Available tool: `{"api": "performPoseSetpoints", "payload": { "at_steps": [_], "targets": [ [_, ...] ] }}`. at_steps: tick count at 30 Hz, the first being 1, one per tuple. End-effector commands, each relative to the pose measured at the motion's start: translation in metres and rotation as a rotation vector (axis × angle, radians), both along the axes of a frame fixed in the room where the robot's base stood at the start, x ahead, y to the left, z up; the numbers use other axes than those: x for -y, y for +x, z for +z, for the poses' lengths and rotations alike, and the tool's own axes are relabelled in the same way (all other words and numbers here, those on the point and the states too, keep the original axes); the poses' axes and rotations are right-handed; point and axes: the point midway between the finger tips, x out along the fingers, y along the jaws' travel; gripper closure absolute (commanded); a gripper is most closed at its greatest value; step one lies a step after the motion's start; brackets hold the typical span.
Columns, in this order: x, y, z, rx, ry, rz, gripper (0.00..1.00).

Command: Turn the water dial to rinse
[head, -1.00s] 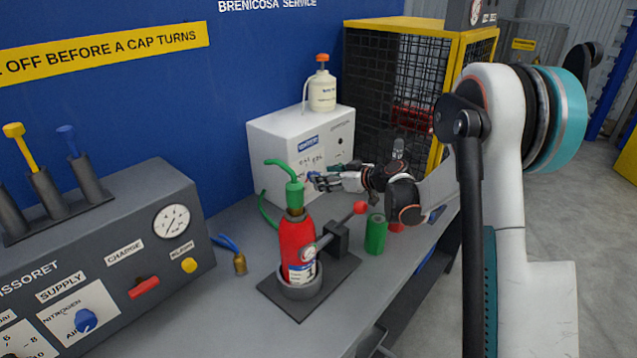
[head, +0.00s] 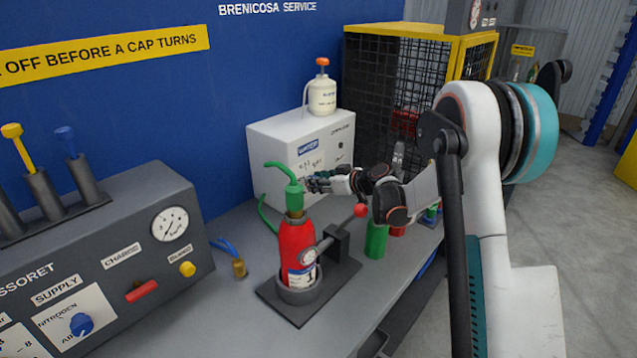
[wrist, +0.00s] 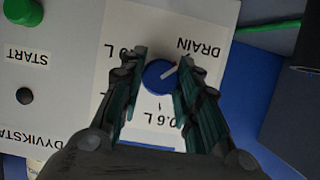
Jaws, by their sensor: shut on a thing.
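The water dial (wrist: 159,78) is a round blue knob on the white panel, with a white pointer mark slanting up and right in the wrist view, toward the upside-down word DRAIN (wrist: 201,45). Other upside-down labels around it include 0.6 L (wrist: 157,121) and one partly covered; I cannot read a rinse label. My gripper (wrist: 160,60) has a finger on either side of the dial and is shut on it. In the head view my gripper (head: 322,183) is at the front of the white box (head: 273,150) marked WATER, and hides the dial.
A red extinguisher (head: 296,243) with a green hose cap stands in a holder just in front of my gripper. A green cylinder (head: 376,238) stands below my forearm. A white bottle (head: 322,94) sits on the box. A green START button (wrist: 22,11) is beside the dial.

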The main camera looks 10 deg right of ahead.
Motion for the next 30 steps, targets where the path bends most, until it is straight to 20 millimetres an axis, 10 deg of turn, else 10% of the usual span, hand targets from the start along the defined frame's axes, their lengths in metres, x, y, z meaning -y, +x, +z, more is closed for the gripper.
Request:
{"api": "performPoseSetpoints", "payload": {
  "at_steps": [30],
  "targets": [
    [0.0043, 0.0027, -0.0026, -0.386, 0.531, -0.001, 0.94]
  ]
}}
